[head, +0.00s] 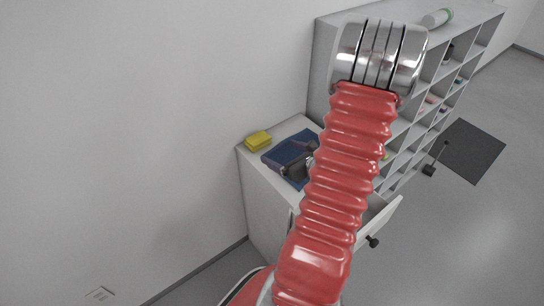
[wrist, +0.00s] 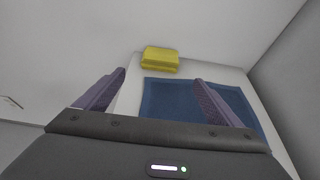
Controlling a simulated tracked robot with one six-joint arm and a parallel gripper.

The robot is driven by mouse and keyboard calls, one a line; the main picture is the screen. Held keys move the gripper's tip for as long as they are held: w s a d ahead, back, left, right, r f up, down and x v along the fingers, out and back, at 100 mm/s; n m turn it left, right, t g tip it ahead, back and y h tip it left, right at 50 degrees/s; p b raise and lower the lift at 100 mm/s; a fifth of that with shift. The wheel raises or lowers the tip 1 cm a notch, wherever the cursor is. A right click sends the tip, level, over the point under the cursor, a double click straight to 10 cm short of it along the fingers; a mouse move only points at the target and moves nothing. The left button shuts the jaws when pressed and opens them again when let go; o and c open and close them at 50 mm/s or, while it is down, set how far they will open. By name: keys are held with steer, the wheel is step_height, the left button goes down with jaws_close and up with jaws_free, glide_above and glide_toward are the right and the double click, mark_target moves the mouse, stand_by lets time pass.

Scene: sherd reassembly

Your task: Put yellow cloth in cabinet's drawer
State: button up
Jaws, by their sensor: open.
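The yellow cloth (head: 258,140) is a small folded block on the cabinet (head: 262,200) top, near its back left corner by the wall. It also shows in the wrist view (wrist: 160,59), beyond the fingertips. The cabinet's drawer (head: 383,219) has a dark knob and appears pulled out at the front right; my arm hides part of it, and I cannot see its inside. My gripper (head: 298,164) is above the cabinet top, partly hidden by my arm. In the wrist view, the gripper (wrist: 160,77) has its two purple fingers wide apart with nothing between them.
A blue mat (head: 286,150) lies on the cabinet top beside the cloth, beneath my gripper. A taller grey shelf unit (head: 330,50) with cubbyholes and small items stands to the right. A white bottle with a green band (head: 437,18) lies on it. A dark mat (head: 470,150) lies on the open floor.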

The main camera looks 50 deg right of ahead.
steer(key=w+a+r+n+g+y, duration=0.1)
steer(key=w+a+r+n+y, duration=0.2)
steer(key=a+n, duration=0.45)
steer(key=w+a+r+n+g+y, duration=0.25)
steer(key=a+r+n, duration=0.2)
steer(key=a, duration=0.65)
steer(key=w+a+r+n+g+y, duration=0.1)
steer(key=a+r+n+y, duration=0.35)
steer(key=a, duration=0.45)
steer(key=s+a+r+n+g+h, duration=0.45)
steer(key=s+a+n, duration=0.6)
steer(key=n, duration=0.55)
step_height(320, 180, up, 6)
steer(key=s+a+n+t+h, duration=0.1)
steer(key=n+h, duration=0.1)
steer(key=n, duration=0.4)
steer(key=shift+o, duration=0.5)
steer(key=shift+f+h, duration=0.15)
steer(key=shift+h, duration=0.1)
